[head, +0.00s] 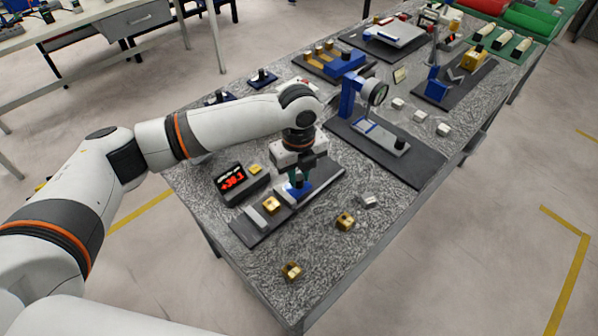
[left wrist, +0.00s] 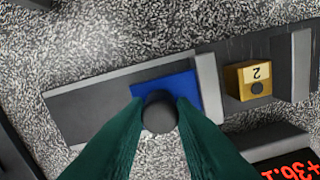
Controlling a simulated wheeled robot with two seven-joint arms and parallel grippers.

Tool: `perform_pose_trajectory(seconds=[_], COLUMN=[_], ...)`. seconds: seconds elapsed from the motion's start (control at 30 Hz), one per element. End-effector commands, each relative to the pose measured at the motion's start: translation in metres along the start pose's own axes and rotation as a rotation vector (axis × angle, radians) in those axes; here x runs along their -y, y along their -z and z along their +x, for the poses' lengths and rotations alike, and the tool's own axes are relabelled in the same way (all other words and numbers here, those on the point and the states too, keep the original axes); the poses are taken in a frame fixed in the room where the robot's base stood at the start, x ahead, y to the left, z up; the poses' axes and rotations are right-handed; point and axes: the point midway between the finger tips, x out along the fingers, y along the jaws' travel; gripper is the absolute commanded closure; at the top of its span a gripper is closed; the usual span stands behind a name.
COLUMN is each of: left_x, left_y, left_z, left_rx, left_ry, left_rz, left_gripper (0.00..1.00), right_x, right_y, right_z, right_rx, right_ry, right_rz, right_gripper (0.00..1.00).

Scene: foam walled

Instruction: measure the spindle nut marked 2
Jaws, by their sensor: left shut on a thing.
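The brass spindle nut marked 2 (left wrist: 257,84) sits on the dark rail of a measuring gauge (left wrist: 85,105), between a fixed grey jaw (left wrist: 300,65) and a sliding grey jaw (left wrist: 208,85). A gap shows on both sides of it. It also shows in the head view (head: 271,204). The sliding jaw belongs to a blue slide (left wrist: 172,86) with a round dark knob (left wrist: 160,112). My left gripper (head: 297,180) is shut on this knob, its green fingers on both sides. The red readout (head: 231,179) stands beside the gauge; its digits are inverted. My right gripper is not in view.
Two loose brass nuts (head: 345,220) (head: 291,270) and a small grey piece (head: 368,201) lie on the speckled bench (head: 330,260). A blue dial-gauge stand (head: 350,95) on a dark base stands beyond. The near bench corner has free room.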

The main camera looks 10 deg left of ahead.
Motion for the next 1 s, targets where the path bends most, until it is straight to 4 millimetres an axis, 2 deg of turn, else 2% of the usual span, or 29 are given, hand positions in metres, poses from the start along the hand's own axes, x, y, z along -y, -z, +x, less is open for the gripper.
perform_pose_trajectory(seconds=[0.2, 0.3, 0.67, 0.7, 0.8, 1.0], left_x=[0.024, 0.033, 0.036, 0.036, 0.036, 0.036], left_y=[-0.005, -0.009, -0.010, -0.010, -0.010, -0.010], left_z=[-0.005, -0.003, 0.000, 0.000, 0.000, 0.000], left_rx=[0.002, 0.002, 0.001, 0.001, 0.001, 0.001], left_ry=[0.004, 0.003, 0.002, 0.002, 0.002, 0.001], left_rz=[-0.002, -0.001, -0.001, -0.001, -0.001, 0.000], left_gripper=[0.94, 0.94, 0.94, 0.71, 0.55, 0.55], right_x=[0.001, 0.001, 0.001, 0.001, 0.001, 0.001], right_y=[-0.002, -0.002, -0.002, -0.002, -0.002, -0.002], right_z=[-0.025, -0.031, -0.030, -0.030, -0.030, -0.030], right_rx=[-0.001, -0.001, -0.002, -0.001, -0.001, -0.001], right_ry=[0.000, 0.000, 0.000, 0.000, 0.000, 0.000], right_rz=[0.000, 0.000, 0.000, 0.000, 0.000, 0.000], right_gripper=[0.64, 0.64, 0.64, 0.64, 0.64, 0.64])
